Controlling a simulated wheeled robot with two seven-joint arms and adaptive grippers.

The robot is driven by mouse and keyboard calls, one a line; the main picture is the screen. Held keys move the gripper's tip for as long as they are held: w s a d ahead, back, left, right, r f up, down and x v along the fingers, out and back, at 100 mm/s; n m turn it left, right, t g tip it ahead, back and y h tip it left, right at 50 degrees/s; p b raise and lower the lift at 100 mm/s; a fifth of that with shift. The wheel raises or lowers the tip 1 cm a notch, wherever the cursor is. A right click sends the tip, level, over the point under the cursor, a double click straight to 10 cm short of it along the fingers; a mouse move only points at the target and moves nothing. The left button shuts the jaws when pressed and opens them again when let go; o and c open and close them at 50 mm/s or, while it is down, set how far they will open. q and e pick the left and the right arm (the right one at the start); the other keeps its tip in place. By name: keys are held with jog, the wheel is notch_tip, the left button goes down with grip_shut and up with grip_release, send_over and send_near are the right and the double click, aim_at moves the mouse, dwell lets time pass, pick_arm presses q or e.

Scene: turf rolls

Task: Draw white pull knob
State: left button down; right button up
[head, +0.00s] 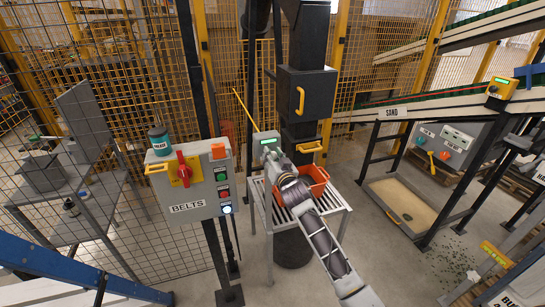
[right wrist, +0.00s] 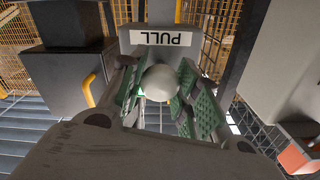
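The white pull knob (right wrist: 160,82) shows in the right wrist view, in front of a grey housing with an upside-down PULL label (right wrist: 162,38). The green-padded fingers of my right gripper (right wrist: 163,92) stand on both sides of the knob, with no clear gap at the tips. My wrist hides the knob there. My left gripper is not in view.
The BELTS control box (head: 190,182), with a red rotary switch and push buttons, stands left of my right arm. A dark column with a yellow-handled box (head: 305,95) rises behind.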

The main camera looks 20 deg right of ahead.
grip_shut()
jog(key=shift+s, duration=0.1)
jog(key=shift+s+f+p, duration=0.1)
jog(key=shift+s+p, duration=0.3)
jog(key=shift+s, duration=0.25)
